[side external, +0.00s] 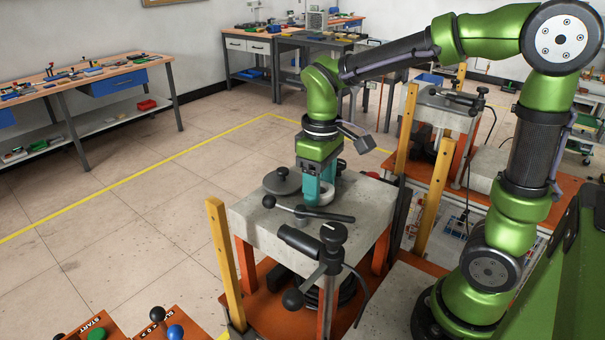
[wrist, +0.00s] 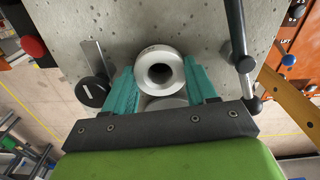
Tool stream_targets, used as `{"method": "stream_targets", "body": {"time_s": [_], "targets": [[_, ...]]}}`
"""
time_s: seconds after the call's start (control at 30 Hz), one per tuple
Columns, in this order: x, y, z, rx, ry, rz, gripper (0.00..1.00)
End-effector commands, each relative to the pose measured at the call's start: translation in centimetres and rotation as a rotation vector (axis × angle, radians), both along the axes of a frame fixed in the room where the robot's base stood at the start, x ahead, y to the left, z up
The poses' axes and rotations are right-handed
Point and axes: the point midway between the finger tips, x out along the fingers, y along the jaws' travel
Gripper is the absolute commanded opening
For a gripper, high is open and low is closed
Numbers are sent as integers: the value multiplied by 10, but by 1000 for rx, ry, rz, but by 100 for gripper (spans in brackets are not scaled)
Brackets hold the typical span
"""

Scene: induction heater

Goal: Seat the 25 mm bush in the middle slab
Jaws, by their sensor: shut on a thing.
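A silver metal bush (wrist: 160,52) with a dark round bore sits between the teal fingers of my gripper (wrist: 162,75) in the wrist view. My gripper is shut on it. In the side view my gripper (side external: 320,190) points down over the grey slab (side external: 255,220), with its fingertips close to the top face. A pale round edge shows at the fingertips there, partly hidden by the fingers. The wrist view shows part of another pale round surface (wrist: 166,102) between the fingers. I cannot tell whether the bush touches the slab or sits in a hole.
A black lever (side external: 315,214) with a ball end crosses in front of the fingers. A clamp handle (side external: 302,243) stands at the near edge. Yellow posts (side external: 222,260) flank the slab.

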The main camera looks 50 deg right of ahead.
Motion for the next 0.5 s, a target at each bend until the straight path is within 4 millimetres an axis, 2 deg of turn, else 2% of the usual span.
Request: {"method": "stream_targets", "body": {"time_s": [0.37,0.4,0.5], "targets": [[0,0,-5,1,0,0,21],[0,0,-5,1,0,0,60],[0,0,-5,1,0,0,75]]}}
